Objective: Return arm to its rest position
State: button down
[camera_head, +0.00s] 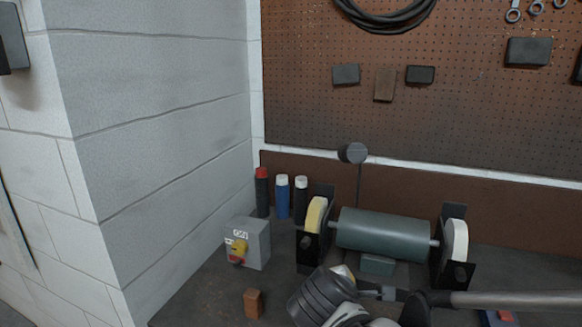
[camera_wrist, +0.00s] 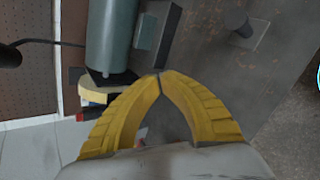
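My gripper (camera_wrist: 160,74) shows in the wrist view with two curved yellow fingers. Their tips meet, and I see nothing held between them. The grinder's teal motor body (camera_wrist: 110,35) lies beyond the fingers, up and to the left in that view. In the head view my arm comes in at the lower right, in front of the bench grinder (camera_head: 385,233). My arm's dark and grey parts hide some of the grinder's base. The fingers cannot be made out clearly there, so their distance from the grinder is hard to tell.
A grey switch box (camera_head: 255,243) with a yellow knob stands left of the grinder. A small wooden block (camera_head: 253,304) sits in front of it. Red-capped (camera_head: 262,195), blue (camera_head: 282,198) and dark (camera_head: 300,198) cans stand behind. A block wall (camera_head: 165,110) bounds the left; a pegboard (camera_head: 460,110) rises behind.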

jog(key=s+d+m+g+y, duration=0.1)
jog(key=s+d+m+y, duration=0.3)
jog(key=s+m, duration=1)
jog(key=d+m, duration=0.2)
jog(key=m, duration=0.3)
jog(key=shift+s+d+f+g, duration=0.25)
jog(key=shift+d+g, duration=0.05)
jog(key=shift+g, duration=0.1)
